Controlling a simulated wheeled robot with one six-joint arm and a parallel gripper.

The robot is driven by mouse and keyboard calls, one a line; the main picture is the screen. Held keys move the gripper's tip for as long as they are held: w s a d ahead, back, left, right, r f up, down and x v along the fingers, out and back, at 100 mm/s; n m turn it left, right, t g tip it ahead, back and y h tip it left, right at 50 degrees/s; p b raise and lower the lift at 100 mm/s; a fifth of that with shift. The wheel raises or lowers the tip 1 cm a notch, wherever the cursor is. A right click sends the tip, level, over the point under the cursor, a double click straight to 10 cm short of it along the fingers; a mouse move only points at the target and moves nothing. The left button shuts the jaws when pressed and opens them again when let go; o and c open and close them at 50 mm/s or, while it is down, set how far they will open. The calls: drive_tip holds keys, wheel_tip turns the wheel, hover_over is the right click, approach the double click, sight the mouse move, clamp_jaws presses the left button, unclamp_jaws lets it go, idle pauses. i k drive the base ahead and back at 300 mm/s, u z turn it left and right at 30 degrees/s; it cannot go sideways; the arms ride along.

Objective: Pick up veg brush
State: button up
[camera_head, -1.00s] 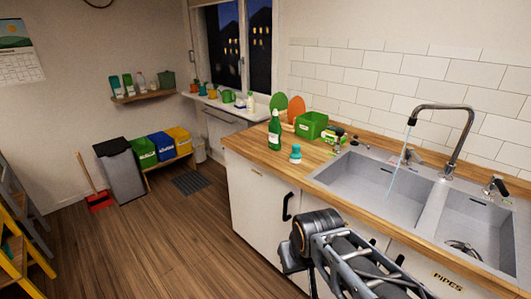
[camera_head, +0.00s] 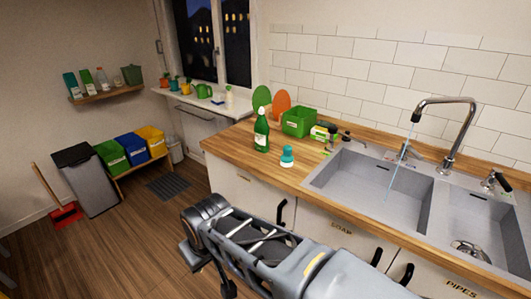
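A small teal brush-like thing (camera_head: 287,156) with a round knob and a paler base stands upright on the wooden counter, left of the sink; it looks like the veg brush, though its bristles are too small to make out. My arm reaches in from the bottom edge, in front of the cabinet doors. Its dark joint is over the floor, below and left of the teal thing and well apart from it. I cannot make out any gripper fingers; they are out of view or hidden by my arm.
A green bottle (camera_head: 261,130) stands close left of the teal thing. A green box (camera_head: 299,121), a sponge pack (camera_head: 320,133) and a dark-topped bottle (camera_head: 332,138) are behind it. The double sink (camera_head: 365,185) is to the right, its tap running. The counter's front edge is clear there.

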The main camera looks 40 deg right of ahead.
sight(287, 158)
drive_tip(key=z, duration=0.2)
drive_tip(key=i, duration=0.65)
drive_tip(key=z, duration=0.95)
drive_tip(key=i, duration=0.5)
drive_tip(key=z, duration=0.6)
